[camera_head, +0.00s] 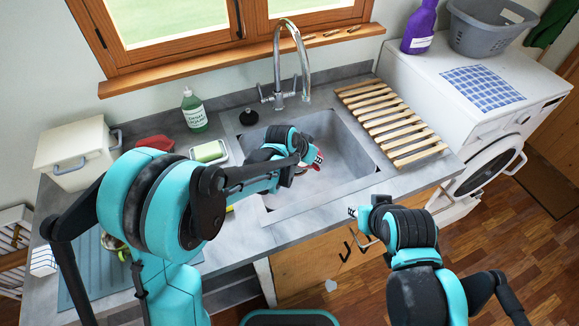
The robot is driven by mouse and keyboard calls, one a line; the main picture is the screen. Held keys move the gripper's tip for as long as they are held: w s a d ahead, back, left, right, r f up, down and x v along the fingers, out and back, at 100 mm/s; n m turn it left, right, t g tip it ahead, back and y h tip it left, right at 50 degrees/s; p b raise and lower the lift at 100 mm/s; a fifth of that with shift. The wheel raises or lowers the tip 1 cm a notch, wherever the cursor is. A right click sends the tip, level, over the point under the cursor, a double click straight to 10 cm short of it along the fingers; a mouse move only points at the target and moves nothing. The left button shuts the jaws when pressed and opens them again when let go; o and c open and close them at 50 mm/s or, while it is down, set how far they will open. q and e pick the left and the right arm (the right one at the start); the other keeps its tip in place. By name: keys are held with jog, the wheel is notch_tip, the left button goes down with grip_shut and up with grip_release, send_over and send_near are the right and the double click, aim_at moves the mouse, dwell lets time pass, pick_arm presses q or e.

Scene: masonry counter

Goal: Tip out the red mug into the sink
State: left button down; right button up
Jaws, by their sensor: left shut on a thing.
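The red mug (318,159) shows only as a small red and white patch at the end of my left gripper (308,165). Most of it is hidden by the gripper and arm, so its tilt and contents cannot be told. My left gripper is shut on it, over the grey sink (345,165). My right gripper (357,226) is apart from the mug, in front of the counter's front edge; its fingers look spread and empty.
A curved tap (303,60) stands behind the sink. A wooden slatted rack (395,125) lies to its right. A green soap bottle (194,110), a sponge dish (209,152), a red object (155,143) and a cream bin (75,150) stand left.

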pick_arm(q)
jog(key=w+d+f+g+y, duration=0.4)
jog(key=d+y, duration=0.3)
jog(key=y, duration=0.1)
jog(key=shift+d+f+m+g, duration=0.15)
jog(key=shift+f+m+g, duration=0.15)
jog(key=shift+m, duration=0.1)
dwell(0.8)
